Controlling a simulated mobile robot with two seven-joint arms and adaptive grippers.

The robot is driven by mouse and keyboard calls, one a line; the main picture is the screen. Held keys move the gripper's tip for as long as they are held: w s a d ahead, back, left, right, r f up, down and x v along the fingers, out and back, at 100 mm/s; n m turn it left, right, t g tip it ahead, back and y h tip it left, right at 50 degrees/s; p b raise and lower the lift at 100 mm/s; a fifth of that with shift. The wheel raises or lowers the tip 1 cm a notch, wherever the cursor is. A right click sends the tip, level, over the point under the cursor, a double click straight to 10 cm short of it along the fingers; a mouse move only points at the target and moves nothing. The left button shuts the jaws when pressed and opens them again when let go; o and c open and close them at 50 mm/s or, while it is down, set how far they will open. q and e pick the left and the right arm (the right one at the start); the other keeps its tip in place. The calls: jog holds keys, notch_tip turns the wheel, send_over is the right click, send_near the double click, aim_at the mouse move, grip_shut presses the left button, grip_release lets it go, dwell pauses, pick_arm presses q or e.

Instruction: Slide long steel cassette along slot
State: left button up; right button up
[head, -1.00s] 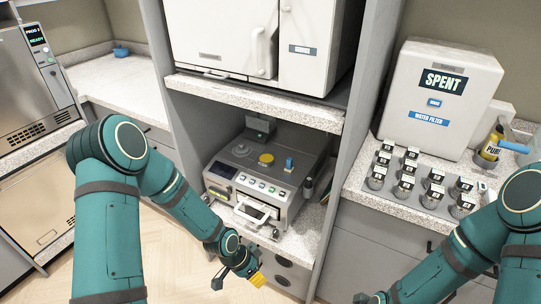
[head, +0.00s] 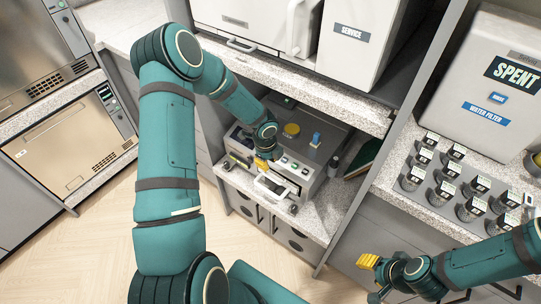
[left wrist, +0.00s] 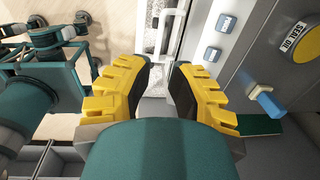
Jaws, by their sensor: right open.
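The long steel cassette shows only as its pale looped handle end (head: 272,187), at the front of the grey benchtop machine (head: 300,160); its body is hidden inside. My left gripper (head: 264,163) is just above the machine's front, close to the handle. In the left wrist view my yellow fingers (left wrist: 160,92) are apart, with nothing seen between them. The white handle (left wrist: 166,32) lies beyond them, near the top. My right gripper (head: 370,270) is open and empty, at the lower right in front of the cabinets.
A blue knob (head: 315,139) and a yellow disc (head: 292,130) stand on the machine's top. A shelf (head: 300,83) overhangs behind. A divider panel closes the bay on the right. Several labelled jars (head: 449,168) and a "SPENT" tank (head: 490,85) stand on the right counter.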

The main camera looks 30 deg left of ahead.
aim_at(270, 178)
pick_arm(q)
jog(key=f, duration=0.4)
jog(key=f+b, duration=0.1)
jog(key=f, duration=0.2)
jog(key=w+f+b, duration=0.1)
jog(key=f, duration=0.3)
jog(key=shift+f, duration=0.35)
jog(key=shift+w, duration=0.1)
grip_shut()
